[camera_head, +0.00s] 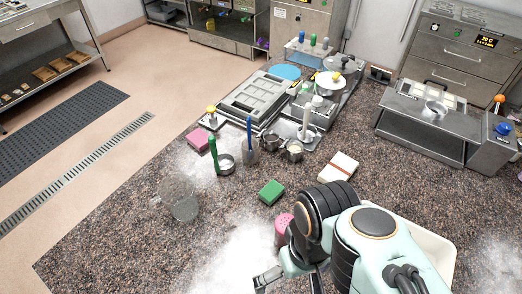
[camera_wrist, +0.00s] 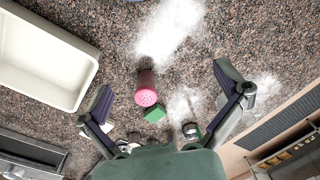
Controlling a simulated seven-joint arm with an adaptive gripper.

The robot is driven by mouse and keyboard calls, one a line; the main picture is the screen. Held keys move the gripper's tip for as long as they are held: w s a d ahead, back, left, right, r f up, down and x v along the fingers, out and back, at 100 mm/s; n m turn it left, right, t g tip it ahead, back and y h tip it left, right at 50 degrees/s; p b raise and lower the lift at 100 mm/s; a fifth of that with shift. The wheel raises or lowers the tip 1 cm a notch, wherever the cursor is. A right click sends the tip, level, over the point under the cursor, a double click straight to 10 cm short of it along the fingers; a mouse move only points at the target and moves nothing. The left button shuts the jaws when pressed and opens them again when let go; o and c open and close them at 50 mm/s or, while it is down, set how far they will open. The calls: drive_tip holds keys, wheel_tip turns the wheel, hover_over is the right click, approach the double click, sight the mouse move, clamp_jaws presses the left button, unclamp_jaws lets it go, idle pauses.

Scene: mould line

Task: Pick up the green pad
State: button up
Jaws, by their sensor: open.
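The green pad (camera_head: 271,192) lies flat on the speckled counter near the middle of the head view. It also shows in the wrist view (camera_wrist: 155,114), beside a pink shaker (camera_wrist: 146,96) with a perforated top. My gripper (camera_wrist: 165,84) is open and empty in the wrist view, with its two fingers spread wide above the counter. In the head view, my gripper shows only partly at the lower edge, in front of the pad and apart from it. The shaker shows partly behind my arm there (camera_head: 282,226).
White powder (camera_head: 240,262) is spread on the counter. A clear jug (camera_head: 181,199) stands left of the pad. Cups with a green-handled tool (camera_head: 213,152) and a blue-handled tool stand behind it. A pink pad (camera_head: 198,140) lies farther back. A white tray (camera_wrist: 42,58) is at the wrist view's left.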

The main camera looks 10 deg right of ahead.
drive_tip(key=w+r+n+t, duration=0.2)
drive_tip(key=w+r, duration=0.1)
drive_tip(key=w, duration=0.4)
drive_tip(key=w+r+n+t, duration=0.2)
drive_tip(key=w+r, duration=0.1)
drive_tip(key=w, duration=0.4)
drive_tip(key=n+g, duration=0.1)
drive_tip(key=n, duration=0.1)
hover_over(270, 188)
drive_tip(key=w, duration=0.2)
wheel_tip(270, 188, down, 12)
drive_tip(key=f+g, duration=0.1)
drive_tip(key=f, duration=0.5)
drive_tip(key=s+f+g, duration=0.1)
drive_tip(key=f, duration=0.5)
drive_tip(key=s+f, duration=0.1)
drive_tip(key=f, duration=0.5)
drive_tip(key=shift+f+g+h, duration=0.25)
drive_tip(key=shift+g+h, duration=0.15)
drive_tip(key=c, duration=0.9)
